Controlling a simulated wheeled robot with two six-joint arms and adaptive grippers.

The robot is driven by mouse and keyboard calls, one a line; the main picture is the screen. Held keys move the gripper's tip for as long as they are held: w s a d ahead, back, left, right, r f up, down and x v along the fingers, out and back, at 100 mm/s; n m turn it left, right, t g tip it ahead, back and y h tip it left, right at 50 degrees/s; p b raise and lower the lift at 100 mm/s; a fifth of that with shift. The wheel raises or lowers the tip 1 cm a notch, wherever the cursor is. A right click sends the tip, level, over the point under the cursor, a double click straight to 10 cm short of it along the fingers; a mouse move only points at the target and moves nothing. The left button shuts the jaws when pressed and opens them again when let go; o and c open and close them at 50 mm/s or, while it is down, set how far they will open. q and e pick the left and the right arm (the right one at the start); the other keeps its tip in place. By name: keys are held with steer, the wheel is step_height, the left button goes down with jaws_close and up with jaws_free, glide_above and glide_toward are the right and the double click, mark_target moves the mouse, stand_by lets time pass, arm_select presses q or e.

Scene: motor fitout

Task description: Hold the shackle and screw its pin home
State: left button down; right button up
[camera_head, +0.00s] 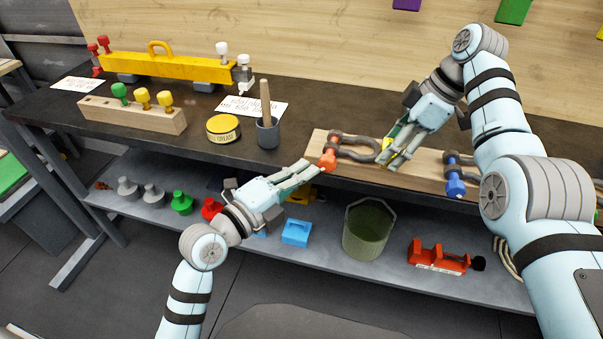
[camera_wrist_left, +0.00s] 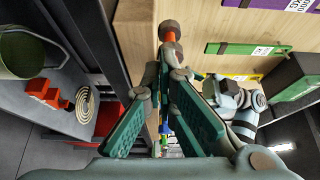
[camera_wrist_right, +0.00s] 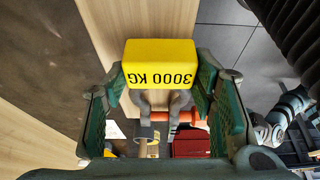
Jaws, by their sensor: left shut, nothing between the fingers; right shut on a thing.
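A dark grey shackle (camera_head: 356,143) with an orange-red pin (camera_head: 328,159) is at the wooden board on the bench. My right gripper (camera_head: 389,155) is shut on the yellow block (camera_wrist_right: 160,63) marked 3000 KG at the shackle's bow. The shackle's grey legs and orange pin (camera_wrist_right: 190,116) show beyond the block in the right wrist view. My left gripper (camera_head: 316,169) is shut and empty, its tips close to the pin's head. In the left wrist view the orange pin (camera_wrist_left: 168,37) is just beyond the tips; whether they touch it is unclear.
A shackle with a blue pin (camera_head: 455,184) sits right on the wooden board (camera_head: 425,178). A grease tin (camera_head: 223,128), a brush pot (camera_head: 268,133) and a yellow lifting beam (camera_head: 170,68) stand to the left. A bin (camera_head: 369,228) is on the lower shelf.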

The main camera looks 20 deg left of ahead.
arm_select(q)
steer(key=shift+d+r, duration=0.2)
steer(key=shift+d, duration=0.1)
stand_by(0.4)
steer(key=shift+a+r, duration=0.1)
steer(key=shift+r, duration=0.35)
steer(key=shift+r, duration=0.55)
steer(key=shift+r, duration=0.1)
